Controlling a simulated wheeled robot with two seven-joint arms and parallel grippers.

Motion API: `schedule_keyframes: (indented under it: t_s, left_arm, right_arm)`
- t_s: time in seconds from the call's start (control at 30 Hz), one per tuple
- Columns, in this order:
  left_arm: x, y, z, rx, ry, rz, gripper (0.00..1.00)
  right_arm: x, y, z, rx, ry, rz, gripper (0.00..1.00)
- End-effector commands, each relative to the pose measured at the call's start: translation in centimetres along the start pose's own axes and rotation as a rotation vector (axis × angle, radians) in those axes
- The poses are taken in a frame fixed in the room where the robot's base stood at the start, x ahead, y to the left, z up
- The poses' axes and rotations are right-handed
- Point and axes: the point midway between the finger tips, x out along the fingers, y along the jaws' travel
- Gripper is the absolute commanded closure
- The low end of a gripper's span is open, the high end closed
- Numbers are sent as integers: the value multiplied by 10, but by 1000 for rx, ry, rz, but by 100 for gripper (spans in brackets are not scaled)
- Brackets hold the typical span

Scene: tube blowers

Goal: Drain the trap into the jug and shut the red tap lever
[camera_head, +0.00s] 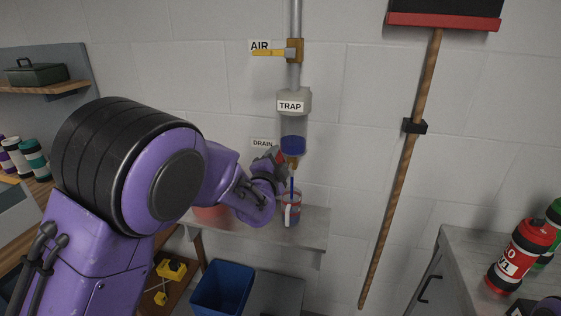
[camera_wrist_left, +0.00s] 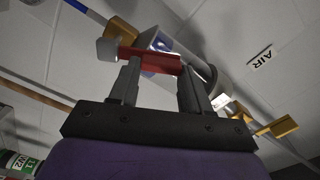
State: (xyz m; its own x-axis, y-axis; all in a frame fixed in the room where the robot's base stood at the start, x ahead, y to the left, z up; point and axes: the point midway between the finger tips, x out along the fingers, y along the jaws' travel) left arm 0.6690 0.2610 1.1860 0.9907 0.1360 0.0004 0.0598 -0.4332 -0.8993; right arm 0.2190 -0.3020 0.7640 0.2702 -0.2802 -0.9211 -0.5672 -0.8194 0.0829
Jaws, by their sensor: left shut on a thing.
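The clear trap (camera_head: 293,128), labelled TRAP, hangs on the wall pipe with blue liquid in its lower part. Below it is a brass drain tap (camera_head: 291,161). A blue stream (camera_head: 292,184) runs down from the tap into the clear jug (camera_head: 291,212) on a small shelf; the stream also shows in the left wrist view (camera_wrist_left: 86,11). My left gripper (camera_head: 277,160) is at the tap beside the DRAIN label, shut on the red tap lever (camera_wrist_left: 150,60). The lever lies across the fingertips in the wrist view. My right gripper is out of view.
A yellow AIR valve lever (camera_head: 268,53) is on the pipe above the trap. A reddish container (camera_head: 210,212) stands left of the jug, partly behind my arm. A blue bin (camera_head: 222,288) is below the shelf (camera_head: 312,228).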

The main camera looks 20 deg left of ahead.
Motion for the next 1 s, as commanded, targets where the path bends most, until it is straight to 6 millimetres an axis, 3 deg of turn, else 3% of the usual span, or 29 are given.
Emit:
schedule_keyframes:
  t_s: [0.23,0.27,0.33,0.67,0.77,1.0]
  left_arm:
    - [0,0,0,0,-1,0,100]
    - [0,0,0,0,-1,0,49]
    - [0,0,0,0,-1,0,27]
    - [-3,1,0,0,1,0,27]
    - [-18,3,0,0,2,-1,27]
    - [-75,3,1,1,1,-2,27]
  right_arm:
    - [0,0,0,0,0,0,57]
    - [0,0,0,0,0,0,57]
    - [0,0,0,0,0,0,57]
    - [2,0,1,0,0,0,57]
    - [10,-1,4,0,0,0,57]
    - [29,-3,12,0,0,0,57]
